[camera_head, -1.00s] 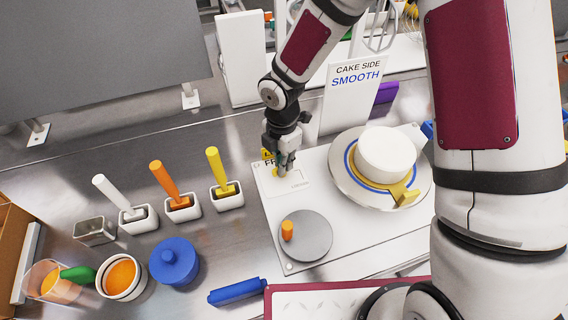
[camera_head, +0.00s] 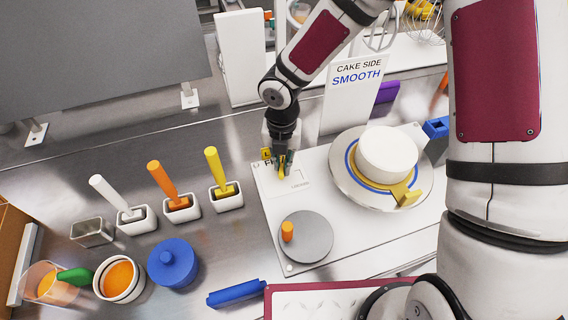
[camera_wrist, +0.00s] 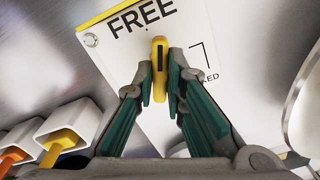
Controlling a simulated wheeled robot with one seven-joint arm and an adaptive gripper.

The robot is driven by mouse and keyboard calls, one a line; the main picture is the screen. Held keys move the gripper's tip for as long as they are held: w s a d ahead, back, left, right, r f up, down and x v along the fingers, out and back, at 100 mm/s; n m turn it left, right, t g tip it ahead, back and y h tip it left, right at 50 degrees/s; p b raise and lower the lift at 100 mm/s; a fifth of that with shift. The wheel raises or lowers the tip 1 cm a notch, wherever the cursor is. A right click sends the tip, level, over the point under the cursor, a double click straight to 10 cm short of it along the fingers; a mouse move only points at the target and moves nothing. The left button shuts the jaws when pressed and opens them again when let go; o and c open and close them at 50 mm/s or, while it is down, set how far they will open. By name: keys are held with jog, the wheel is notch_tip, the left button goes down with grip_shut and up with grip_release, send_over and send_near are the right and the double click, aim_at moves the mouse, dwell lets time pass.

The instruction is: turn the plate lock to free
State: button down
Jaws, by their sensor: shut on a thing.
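The plate lock is a yellow lever (camera_wrist: 159,58) with a black line, on a white base board (camera_wrist: 190,28). In the wrist view it points up the picture toward the word FREE and its small dot, with the locked mark off to the right. My gripper (camera_wrist: 160,88) is shut on the lever, one green-padded finger on each side. In the head view my gripper (camera_head: 282,160) comes down over the yellow lever (camera_head: 282,173) at the board's upper left corner and partly hides it and the FREE label.
A turntable (camera_head: 345,197) with a white cake (camera_head: 385,153) stands to the right on the board. A grey disc (camera_head: 310,238) with an orange knob is below. Holders with white, orange and yellow-handled tools stand left. A CAKE SIDE SMOOTH sign (camera_head: 352,90) stands close behind.

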dwell(0.3)
jog(key=n, duration=0.4)
jog(key=shift+n, duration=0.3)
jog(key=c, duration=1.5)
grip_release()
jog(key=shift+r+p, duration=1.65)
jog(key=shift+r, duration=1.9)
